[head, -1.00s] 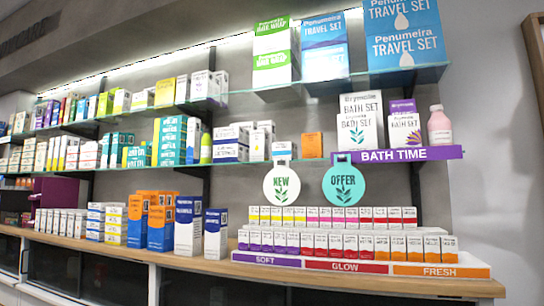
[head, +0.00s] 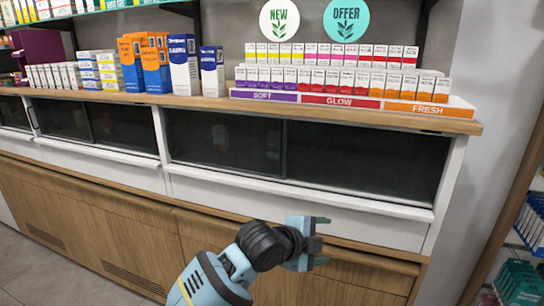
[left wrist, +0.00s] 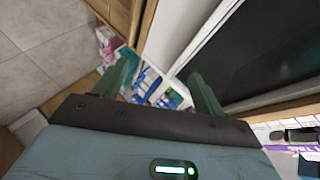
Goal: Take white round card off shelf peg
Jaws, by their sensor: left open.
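The white round card (head: 279,19) reads "NEW" with green leaves and hangs at the top of the head view, above the rows of small boxes. Its upper edge and its peg are at or beyond the frame's top. The teal round card (head: 346,19) reading "OFFER" hangs to its right. My left gripper (head: 322,241) is open and empty, low in front of the wooden cabinet and well below the card. Its two green fingers stand apart in the left wrist view (left wrist: 160,88). The card is not seen in the left wrist view. My right gripper is not in view.
A wooden counter (head: 205,101) runs between my left gripper and the card. A tiered stand (head: 340,101) of small boxes sits under the cards, with blue and orange boxes (head: 157,62) to its left. Another shelf (head: 525,225) stands at the right edge.

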